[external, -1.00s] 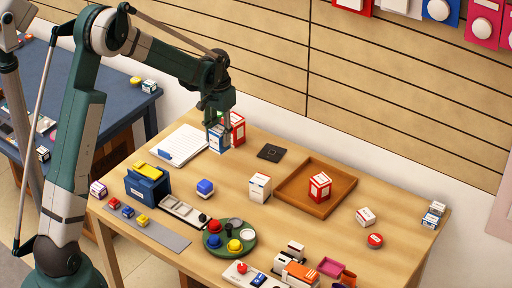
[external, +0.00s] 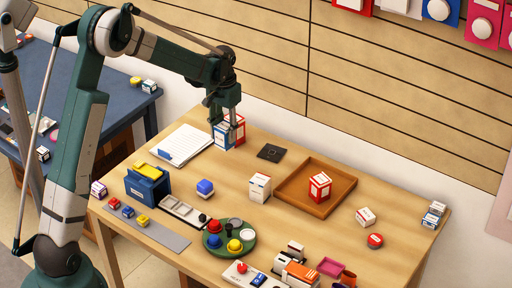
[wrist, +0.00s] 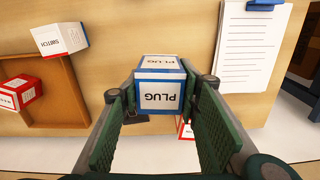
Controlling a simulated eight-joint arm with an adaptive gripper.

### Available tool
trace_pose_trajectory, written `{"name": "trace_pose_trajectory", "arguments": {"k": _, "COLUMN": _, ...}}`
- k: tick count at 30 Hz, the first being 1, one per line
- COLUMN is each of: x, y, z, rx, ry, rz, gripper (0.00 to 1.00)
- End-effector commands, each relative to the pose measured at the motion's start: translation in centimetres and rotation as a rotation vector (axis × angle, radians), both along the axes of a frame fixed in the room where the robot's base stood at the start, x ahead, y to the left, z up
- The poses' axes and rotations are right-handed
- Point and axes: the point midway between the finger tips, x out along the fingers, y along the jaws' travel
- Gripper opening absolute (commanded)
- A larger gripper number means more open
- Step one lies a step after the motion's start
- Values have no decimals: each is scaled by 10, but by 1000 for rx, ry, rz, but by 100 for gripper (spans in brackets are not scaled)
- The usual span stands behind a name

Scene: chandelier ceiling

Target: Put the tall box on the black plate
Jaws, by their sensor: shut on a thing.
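A tall white box with blue edges, marked PLUG (wrist: 160,97), is held between the two fingers of my gripper (wrist: 160,88) in the wrist view. In the external view my gripper (external: 227,120) is at the table's back left, with the blue-edged box (external: 221,136) under it. I cannot tell how far the box is above the table. A red and white box (external: 240,131) stands close beside it, partly hidden. The black plate (external: 270,153) lies flat on the table, to the right of the held box, with nothing on it.
A wooden tray (external: 337,180) holding a red and white box (external: 320,187) is right of the plate. A white box (external: 260,187) stands in front of the plate. A clipboard with paper (external: 181,145) lies left of the gripper. The slatted wall is behind.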

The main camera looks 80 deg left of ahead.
Motion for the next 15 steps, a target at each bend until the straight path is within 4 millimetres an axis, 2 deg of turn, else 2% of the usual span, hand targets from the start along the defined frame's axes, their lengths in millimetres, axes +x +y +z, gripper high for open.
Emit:
{"name": "trace_pose_trajectory", "arguments": {"k": 5, "x": 34, "y": 14, "z": 2, "rx": 0, "ry": 0, "rz": 13, "gripper": 20}}
{"name": "trace_pose_trajectory", "arguments": {"k": 15, "x": 118, "y": 38, "z": 7, "rx": 0, "ry": 0, "rz": 51, "gripper": 20}}
